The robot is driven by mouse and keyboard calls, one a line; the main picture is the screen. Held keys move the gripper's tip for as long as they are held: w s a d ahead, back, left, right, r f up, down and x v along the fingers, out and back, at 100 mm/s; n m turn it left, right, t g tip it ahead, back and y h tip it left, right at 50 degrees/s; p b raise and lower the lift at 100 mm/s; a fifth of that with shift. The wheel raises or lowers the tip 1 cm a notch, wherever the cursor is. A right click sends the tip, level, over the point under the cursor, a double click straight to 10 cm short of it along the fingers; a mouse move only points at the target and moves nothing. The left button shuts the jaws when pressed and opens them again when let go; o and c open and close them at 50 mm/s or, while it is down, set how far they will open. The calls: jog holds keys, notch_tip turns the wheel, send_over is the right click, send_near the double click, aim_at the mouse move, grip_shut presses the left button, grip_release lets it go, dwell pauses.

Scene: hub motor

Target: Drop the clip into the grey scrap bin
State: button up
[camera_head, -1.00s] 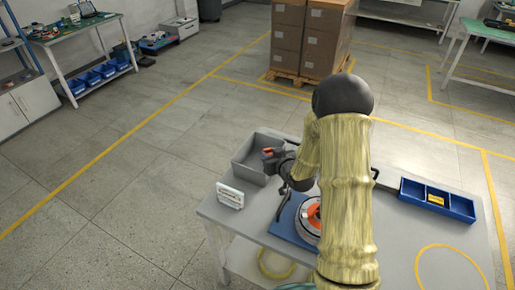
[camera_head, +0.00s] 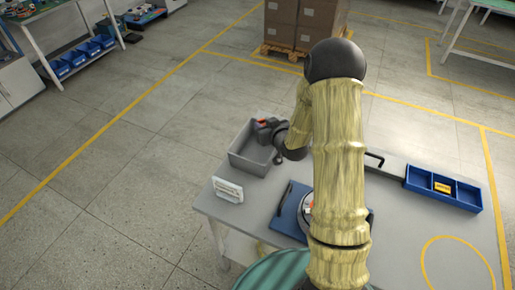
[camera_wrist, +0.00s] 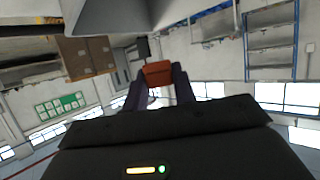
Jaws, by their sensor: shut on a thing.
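The clip (camera_head: 262,122) is a small orange-red block. In the wrist view the clip (camera_wrist: 158,73) sits between the two dark fingers of my gripper (camera_wrist: 158,82), which is shut on it. In the head view my gripper (camera_head: 265,125) is over the far right part of the grey scrap bin (camera_head: 249,164), near its far rim. The bin is an open-topped box at the table's far left corner, and its visible inside looks empty. My arm hides part of its right side. I cannot tell the exact height of the clip above the rim.
A white rack-like piece (camera_head: 228,190) stands just in front of the bin. A blue mat (camera_head: 284,222) carries the hub motor, mostly hidden by my arm. A blue compartment tray (camera_head: 462,194) lies at the right. The table's right front is clear around a yellow ring marking.

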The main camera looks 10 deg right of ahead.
notch_tip(320, 180, down, 6)
jog(key=b, duration=0.3)
jog(key=shift+r, duration=0.1)
jog(key=o, duration=1)
jog(key=shift+s, duration=0.1)
jog(key=v, duration=1.2)
jog(key=shift+d+r+p, duration=0.1)
jog(key=shift+r+p, duration=0.05)
jog(key=shift+p, duration=0.5)
